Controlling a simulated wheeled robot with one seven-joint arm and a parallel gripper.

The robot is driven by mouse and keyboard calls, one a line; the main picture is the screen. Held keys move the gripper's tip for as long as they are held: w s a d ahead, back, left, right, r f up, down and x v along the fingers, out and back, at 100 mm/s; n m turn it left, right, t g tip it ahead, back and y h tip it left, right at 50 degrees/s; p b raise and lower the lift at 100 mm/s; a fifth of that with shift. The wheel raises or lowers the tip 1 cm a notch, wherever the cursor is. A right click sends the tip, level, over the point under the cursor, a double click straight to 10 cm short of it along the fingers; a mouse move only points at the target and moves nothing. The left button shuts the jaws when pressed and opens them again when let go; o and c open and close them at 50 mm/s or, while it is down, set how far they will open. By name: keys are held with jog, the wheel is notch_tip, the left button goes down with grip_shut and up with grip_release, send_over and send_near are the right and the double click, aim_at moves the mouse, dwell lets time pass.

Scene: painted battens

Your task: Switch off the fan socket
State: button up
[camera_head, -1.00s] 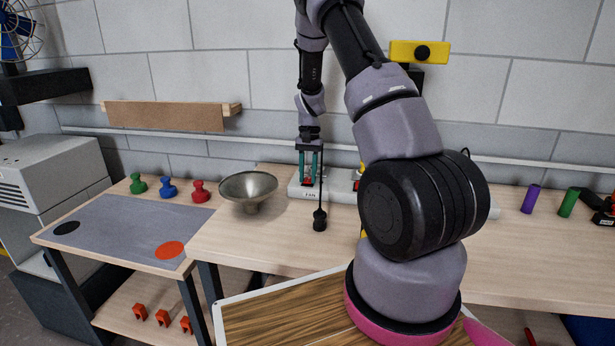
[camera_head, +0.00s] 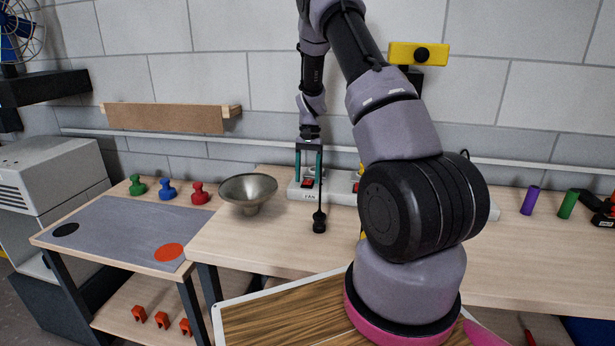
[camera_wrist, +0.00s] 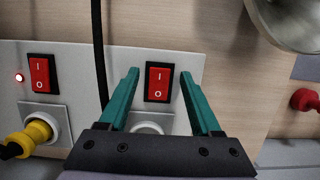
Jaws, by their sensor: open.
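The fan socket is the left end of a white socket strip (camera_head: 292,190), with a FAN label (camera_head: 309,196) on its front. Its red rocker switch (camera_head: 308,183) also shows in the wrist view (camera_wrist: 159,82), marked I and O. Which side is pressed in, I cannot tell. My gripper (camera_head: 309,178) has its two teal fingers apart, one on each side of this switch; the wrist view shows the fingertips (camera_wrist: 160,74) with nothing held. The socket face below the switch is partly hidden by my gripper.
A metal bowl (camera_head: 248,190) stands left. A fan (camera_head: 18,35) is far left.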

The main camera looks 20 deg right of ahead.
jog(key=v, duration=1)
jog(key=shift+r, duration=0.2)
notch_tip(320, 180, up, 10)
jog(key=t, duration=0.2)
send_over(309, 180)
jog(key=s+a, duration=0.3)
jog(key=s, duration=0.1)
jog(key=s+a+r+n+t, duration=0.1)
jog(key=s+a+r+t, duration=0.15)
jog(key=s+r, duration=0.55)
jog(key=s+a+r+t, duration=0.2)
jog(key=s+r, duration=0.1)
jog(key=s, duration=0.6)
jog(key=s+a+r+n+t, duration=0.1)
jog(key=s+a+r+t, duration=0.2)
jog(key=s, duration=0.7)
jog(key=shift+r+n, duration=0.2)
jog(key=shift+n, duration=0.1)
